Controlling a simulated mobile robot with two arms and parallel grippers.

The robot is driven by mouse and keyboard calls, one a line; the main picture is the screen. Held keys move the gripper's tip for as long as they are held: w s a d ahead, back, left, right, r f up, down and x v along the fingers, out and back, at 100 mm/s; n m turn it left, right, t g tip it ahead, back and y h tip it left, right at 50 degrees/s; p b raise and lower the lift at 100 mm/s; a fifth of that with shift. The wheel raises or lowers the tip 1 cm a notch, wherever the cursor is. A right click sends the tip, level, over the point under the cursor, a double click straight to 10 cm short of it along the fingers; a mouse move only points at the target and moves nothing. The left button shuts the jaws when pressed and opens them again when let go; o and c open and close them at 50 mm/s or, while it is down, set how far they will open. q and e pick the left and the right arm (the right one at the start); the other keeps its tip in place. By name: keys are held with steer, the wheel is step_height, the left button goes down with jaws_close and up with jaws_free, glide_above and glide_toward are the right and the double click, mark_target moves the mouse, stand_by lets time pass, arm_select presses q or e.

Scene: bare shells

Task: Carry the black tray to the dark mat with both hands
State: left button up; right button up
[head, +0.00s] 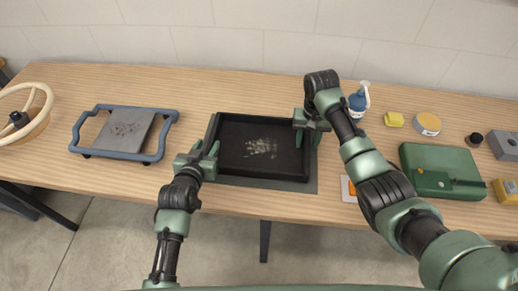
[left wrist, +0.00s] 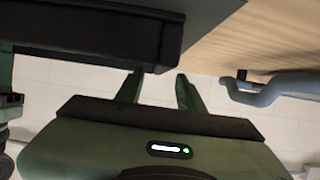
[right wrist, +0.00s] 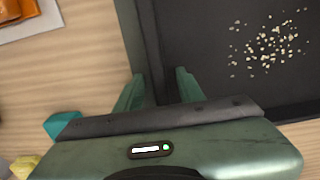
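The black tray (head: 233,180) lies over the dark mat (head: 312,182) in the middle of the table, with pale crumbs on its floor. A strip of mat shows along its front and sides. My left gripper (head: 206,149) is at the tray's left wall, its fingers apart. The left wrist view shows the tray's outer wall (left wrist: 80,32) near these fingertips. My right gripper (head: 308,137) straddles the right wall, fingers spread. In the right wrist view the wall (right wrist: 150,45) runs between the fingers (right wrist: 161,78), with a gap visible. Contact under the tray is hidden.
A blue-framed tray with a grey plate (head: 122,132) stands left, beside a steering wheel (head: 22,115). On the right are a blue bottle (head: 357,102), yellow block (head: 394,119), tape roll (head: 427,124) and green case (head: 440,168). A white card with orange (head: 349,188) lies right of the mat.

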arm_select(q)
steer(key=v, duration=0.8)
steer(key=shift+s+a, duration=0.1)
steer(key=shift+s, duration=0.15)
arm_select(e)
step_height(320, 180, up, 12)
arm_select(q)
steer(key=shift+s, duration=0.1)
arm_select(e)
steer(key=shift+s, duration=0.1)
